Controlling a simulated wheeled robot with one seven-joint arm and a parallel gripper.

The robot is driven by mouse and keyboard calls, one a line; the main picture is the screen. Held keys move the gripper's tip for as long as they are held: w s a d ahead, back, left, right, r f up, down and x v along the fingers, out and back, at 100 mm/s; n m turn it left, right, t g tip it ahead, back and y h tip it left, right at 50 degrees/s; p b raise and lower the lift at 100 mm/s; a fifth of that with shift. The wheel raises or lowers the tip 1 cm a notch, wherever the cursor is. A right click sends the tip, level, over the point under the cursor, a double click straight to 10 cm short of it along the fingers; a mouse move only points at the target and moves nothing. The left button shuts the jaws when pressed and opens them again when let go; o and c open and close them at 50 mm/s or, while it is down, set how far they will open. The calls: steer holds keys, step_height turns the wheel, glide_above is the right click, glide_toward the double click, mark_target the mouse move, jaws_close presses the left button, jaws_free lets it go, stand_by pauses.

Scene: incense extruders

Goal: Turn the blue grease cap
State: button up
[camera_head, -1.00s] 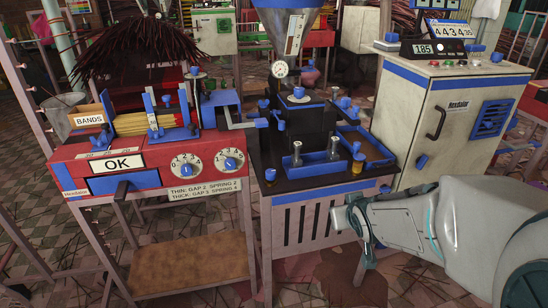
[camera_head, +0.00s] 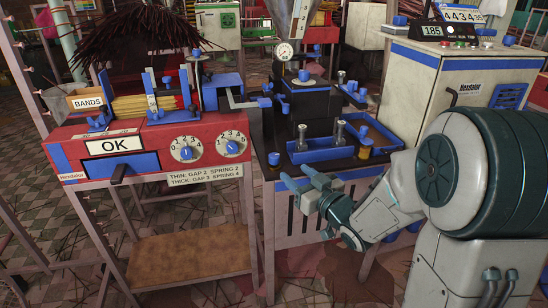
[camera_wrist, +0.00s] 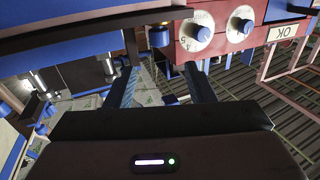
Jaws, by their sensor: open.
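Several blue caps show, and I cannot tell for certain which is the grease cap. One small blue cap (camera_head: 273,159) stands at the front left corner of the black bench top. Another blue cap (camera_head: 365,133) sits over a brass-coloured base right of the blue tray. My gripper (camera_head: 297,175) is open and empty in front of the bench's front edge, just right of and below the corner cap. In the wrist view my two fingers (camera_wrist: 165,83) are spread apart.
The red machine (camera_head: 75,155) with two dials and an OK sign stands left. The blue tray (camera_head: 322,154) with metal posts lies on the bench top. A pale cabinet (camera_head: 430,75) stands behind right. Floor is open in front of the bench.

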mark_target(277, 158)
steer(key=b+x, duration=0.1)
steer(key=x, duration=1)
steer(key=shift+w+a+b, duration=0.1)
steer(key=shift+w+b, duration=0.15)
steer(key=shift+b, duration=0.1)
steer(key=c, duration=1)
